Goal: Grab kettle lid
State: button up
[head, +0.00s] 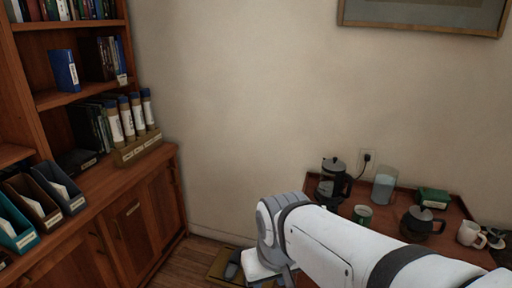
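A dark, rounded kettle-like pot (416,228) with a handle on its right stands on the brown wooden tray table at the right. Its dark lid (421,213) sits on top. A taller glass and black pot (328,188) with a dark lid (333,165) stands further back left; I cannot tell which one the task calls the kettle. My white arm crosses the table's front and bends down at its left end. My gripper (262,272) is low at the bottom edge, left of the table and apart from both pots. Its fingers are not clear.
A wall outlet with a plug (367,157) is behind. A wooden bookcase (128,212) stands left.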

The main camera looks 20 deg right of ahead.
aim_at(334, 164)
jog(key=z, duration=0.25)
jog(key=i, duration=1.55)
jog(key=z, duration=0.85)
jog(key=k, duration=0.75)
jog(key=z, duration=0.2)
jog(key=i, duration=0.85)
jog(key=u, duration=0.1)
